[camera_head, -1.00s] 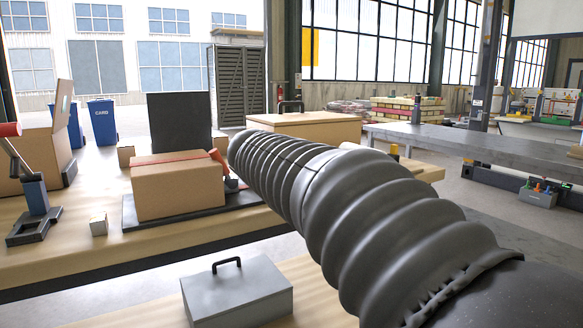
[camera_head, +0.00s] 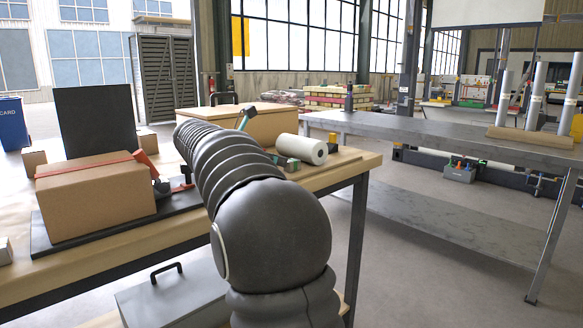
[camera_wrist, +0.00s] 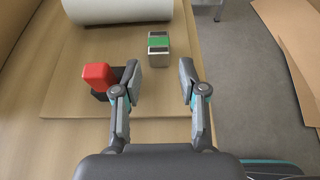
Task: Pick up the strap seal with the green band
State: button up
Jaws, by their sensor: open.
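The strap seal with the green band (camera_wrist: 158,48) is a small metallic block with a green stripe across its middle. In the wrist view it lies on the wooden board, just beyond the fingertips and roughly centred between them. My gripper (camera_wrist: 160,77) is open, with nothing between its fingers, and does not touch the seal. In the head view a small grey-green block (camera_head: 291,165) in front of the white roll may be the same seal; it is too small to be sure. My arm hides most of my gripper there.
A white roll (camera_wrist: 117,10) lies beyond the seal. A red block (camera_wrist: 97,76) in a black holder sits close to the left finger. The board's right edge is near the right finger, with grey floor beyond. A strapped carton (camera_head: 95,198) stands left of my arm.

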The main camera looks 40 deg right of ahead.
aim_at(289, 161)
jog(key=shift+x, duration=3.25)
jog(key=shift+a, duration=0.1)
jog(key=shift+c, duration=0.3)
grip_shut()
